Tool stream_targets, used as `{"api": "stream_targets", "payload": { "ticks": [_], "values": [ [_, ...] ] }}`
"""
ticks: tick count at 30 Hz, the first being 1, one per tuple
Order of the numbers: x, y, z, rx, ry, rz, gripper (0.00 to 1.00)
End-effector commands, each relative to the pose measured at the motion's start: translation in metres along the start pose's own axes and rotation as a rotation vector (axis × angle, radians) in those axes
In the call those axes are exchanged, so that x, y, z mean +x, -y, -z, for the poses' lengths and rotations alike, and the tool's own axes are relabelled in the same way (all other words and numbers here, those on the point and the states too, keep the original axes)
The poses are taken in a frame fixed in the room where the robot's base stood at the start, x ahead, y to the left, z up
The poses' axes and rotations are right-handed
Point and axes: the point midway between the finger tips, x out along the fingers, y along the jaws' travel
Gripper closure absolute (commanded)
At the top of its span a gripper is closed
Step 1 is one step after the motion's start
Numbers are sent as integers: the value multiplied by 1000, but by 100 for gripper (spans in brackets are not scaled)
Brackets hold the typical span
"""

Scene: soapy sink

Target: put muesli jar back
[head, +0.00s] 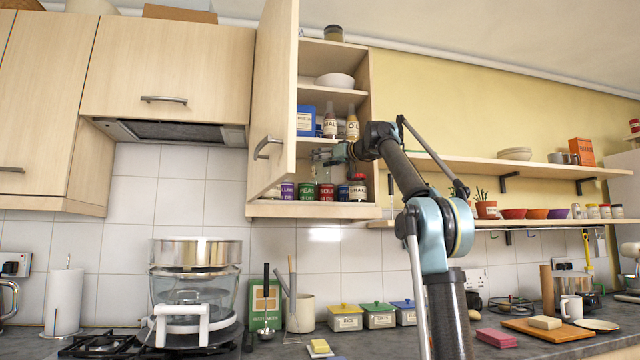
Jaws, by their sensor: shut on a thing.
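I cannot pick out the muesli jar for certain. A jar with a dark lid (333,34) stands on top of the cupboard, and its label cannot be read.
The cupboard door (275,95) stands open, close to my gripper's left. Bottles (352,124) and a blue box (305,121) stand on the shelf above; several tins (326,191) and a red-lidded jar (357,188) stand below. Open shelves (455,164) run to the right.

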Motion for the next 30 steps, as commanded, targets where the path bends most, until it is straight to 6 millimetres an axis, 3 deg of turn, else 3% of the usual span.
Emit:
{"api": "stream_targets", "payload": {
  "ticks": [12, 30],
  "values": [
    [26, -19, 0, 0, 0, 0, 88],
    [24, -20, -37, 0, 0, -2, 88]
  ]
}}
